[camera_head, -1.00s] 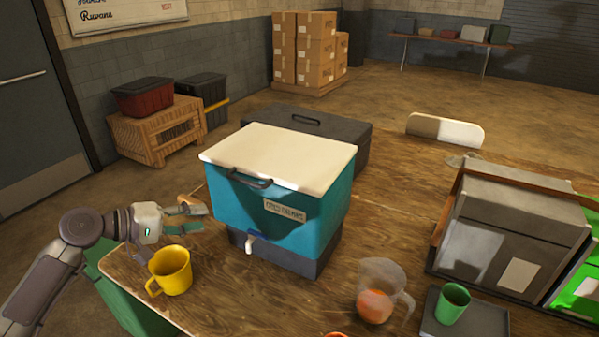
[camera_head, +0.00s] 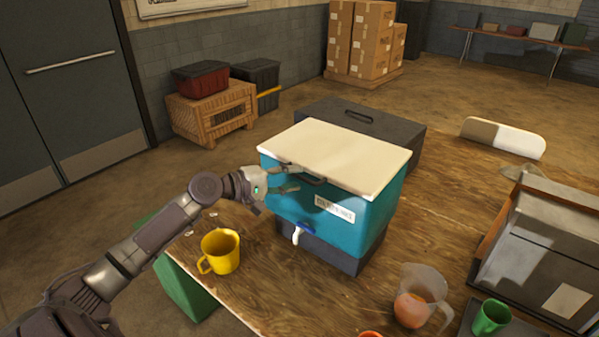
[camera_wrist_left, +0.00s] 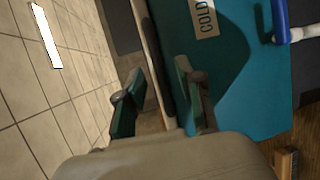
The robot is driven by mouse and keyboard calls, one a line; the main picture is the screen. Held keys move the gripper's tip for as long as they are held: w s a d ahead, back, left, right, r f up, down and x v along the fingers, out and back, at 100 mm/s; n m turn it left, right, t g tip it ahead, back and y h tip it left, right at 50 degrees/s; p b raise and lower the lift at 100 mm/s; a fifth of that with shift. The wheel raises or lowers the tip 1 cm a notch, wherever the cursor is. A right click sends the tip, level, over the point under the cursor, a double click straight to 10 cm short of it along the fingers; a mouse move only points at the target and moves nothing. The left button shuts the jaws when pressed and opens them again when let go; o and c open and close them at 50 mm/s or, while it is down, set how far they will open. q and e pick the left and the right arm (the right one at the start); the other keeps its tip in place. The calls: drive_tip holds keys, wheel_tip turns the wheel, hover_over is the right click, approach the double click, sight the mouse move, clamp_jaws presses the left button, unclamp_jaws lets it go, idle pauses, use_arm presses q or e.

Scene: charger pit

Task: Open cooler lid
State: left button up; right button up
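The cooler (camera_head: 345,212) stands on the wooden table, with a teal body, a label and a spigot (camera_head: 297,236) on its front. Its cream lid (camera_head: 345,155) is closed. My right gripper is not in view.
A yellow mug (camera_head: 221,251) stands in front of the cooler, below my left arm. A pitcher with orange liquid (camera_head: 418,298) and a green cup (camera_head: 491,317) are at the right front. A dark case (camera_head: 400,137) sits behind the cooler.

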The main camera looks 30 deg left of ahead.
use_arm(q)
drive_tip(key=shift+x, duration=1.35)
clamp_jaws()
